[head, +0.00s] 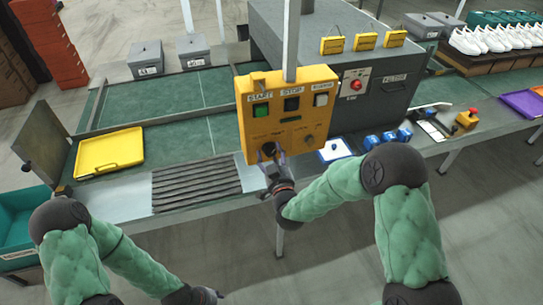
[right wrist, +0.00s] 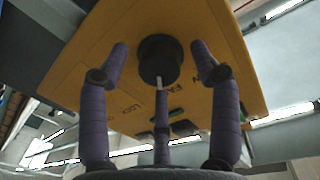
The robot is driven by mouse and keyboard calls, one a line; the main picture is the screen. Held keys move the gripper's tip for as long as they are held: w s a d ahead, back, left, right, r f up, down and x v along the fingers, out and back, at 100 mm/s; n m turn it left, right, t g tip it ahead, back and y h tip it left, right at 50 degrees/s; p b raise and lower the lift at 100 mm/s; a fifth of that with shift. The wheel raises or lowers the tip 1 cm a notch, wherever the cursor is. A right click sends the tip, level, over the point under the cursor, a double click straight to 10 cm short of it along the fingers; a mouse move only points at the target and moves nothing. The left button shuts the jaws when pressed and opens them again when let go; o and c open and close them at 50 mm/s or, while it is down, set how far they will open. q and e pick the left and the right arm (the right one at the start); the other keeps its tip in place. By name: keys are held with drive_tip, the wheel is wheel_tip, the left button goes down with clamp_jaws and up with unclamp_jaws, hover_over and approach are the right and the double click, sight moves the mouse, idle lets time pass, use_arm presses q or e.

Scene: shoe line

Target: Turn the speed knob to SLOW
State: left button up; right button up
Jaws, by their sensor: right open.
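The yellow control box (head: 290,105) hangs on a post above the line, with a green START button (head: 260,110), a dark STOP button and a pale third button. The black round speed knob (head: 268,149) is low on its face. My right gripper (head: 268,158) is just in front of it. In the right wrist view the knob (right wrist: 160,60) has a white pointer mark on its rim, toward the bottom of the picture. The open fingers (right wrist: 160,55) stand around the knob, apart from it. My left gripper (head: 207,296) is low, dark and small.
A yellow tray (head: 108,152) lies on the left of the line. A grey machine (head: 335,60) with a red knob stands behind the box. Blue blocks (head: 388,139) and a white-and-blue tray (head: 335,150) lie to the right. Open floor is in front.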

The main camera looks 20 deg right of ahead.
drive_tip(key=c, duration=1.1)
drive_tip(key=shift+c, duration=0.2)
